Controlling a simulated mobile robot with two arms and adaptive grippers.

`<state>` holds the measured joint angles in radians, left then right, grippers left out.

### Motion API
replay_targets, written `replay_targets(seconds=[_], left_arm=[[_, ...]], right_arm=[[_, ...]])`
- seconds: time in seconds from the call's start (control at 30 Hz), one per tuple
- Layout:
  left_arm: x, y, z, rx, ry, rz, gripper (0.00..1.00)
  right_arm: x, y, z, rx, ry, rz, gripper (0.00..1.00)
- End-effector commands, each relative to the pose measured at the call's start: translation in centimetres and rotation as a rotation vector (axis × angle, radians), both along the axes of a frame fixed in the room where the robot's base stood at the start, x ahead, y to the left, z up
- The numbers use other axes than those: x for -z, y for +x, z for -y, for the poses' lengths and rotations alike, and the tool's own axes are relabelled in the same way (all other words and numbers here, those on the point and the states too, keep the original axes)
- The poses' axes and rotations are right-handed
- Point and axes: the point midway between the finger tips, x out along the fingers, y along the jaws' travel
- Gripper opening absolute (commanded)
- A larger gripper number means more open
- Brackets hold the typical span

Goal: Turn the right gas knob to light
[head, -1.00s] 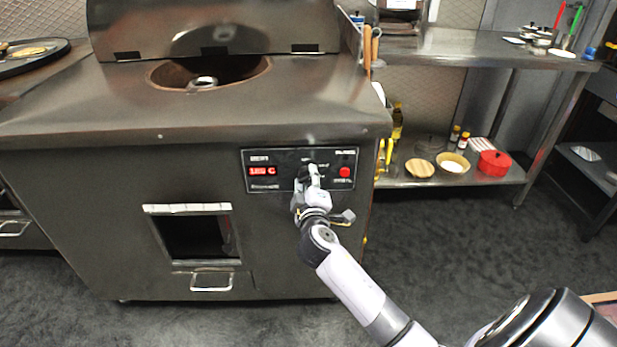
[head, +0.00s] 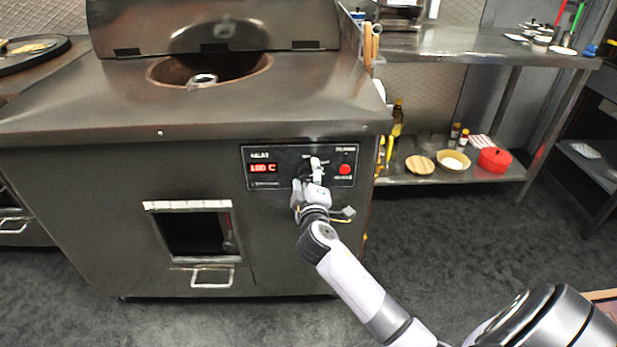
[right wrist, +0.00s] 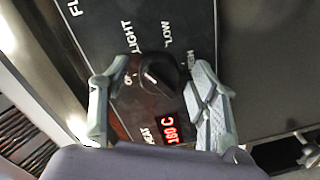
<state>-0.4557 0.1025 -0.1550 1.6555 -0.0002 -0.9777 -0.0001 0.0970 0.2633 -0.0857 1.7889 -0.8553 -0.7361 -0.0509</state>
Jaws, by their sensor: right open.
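The black gas knob (right wrist: 158,74) shows in the right wrist view on a dark panel with the labels OFF, LIGHT, LOW and HIGH around it. A pale line marks its face; I cannot tell exactly which label it points to. My right gripper (right wrist: 165,71) is open, with one finger on each side of the knob; contact is unclear. In the head view my right gripper (head: 311,172) is at the oven's control panel (head: 287,183) and hides much of the knob. My left gripper is not in view.
The panel has a red display (head: 263,168) reading 180 C and a red button (head: 345,169) just right of my gripper. The tandoor's lower opening (head: 195,232) is below left. A steel shelf (head: 400,178) with a red pot (head: 494,160) stands to the right.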

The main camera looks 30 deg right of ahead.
Motion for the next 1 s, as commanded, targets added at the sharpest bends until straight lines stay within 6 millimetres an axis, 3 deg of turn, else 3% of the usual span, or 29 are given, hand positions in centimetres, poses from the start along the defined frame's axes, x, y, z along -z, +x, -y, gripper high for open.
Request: replay_targets(seconds=[0.27, 0.7, 1.0], left_arm=[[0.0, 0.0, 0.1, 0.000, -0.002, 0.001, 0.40], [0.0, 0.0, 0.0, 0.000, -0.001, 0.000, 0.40], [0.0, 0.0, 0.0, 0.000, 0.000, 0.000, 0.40]], right_arm=[[0.0, -0.9, -0.6, -0.002, 0.002, -0.001, 0.55], [-0.5, -8.4, -4.7, 0.001, 0.003, -0.003, 0.55], [-0.7, -10.4, -5.9, 0.000, -0.001, 0.000, 0.55]])
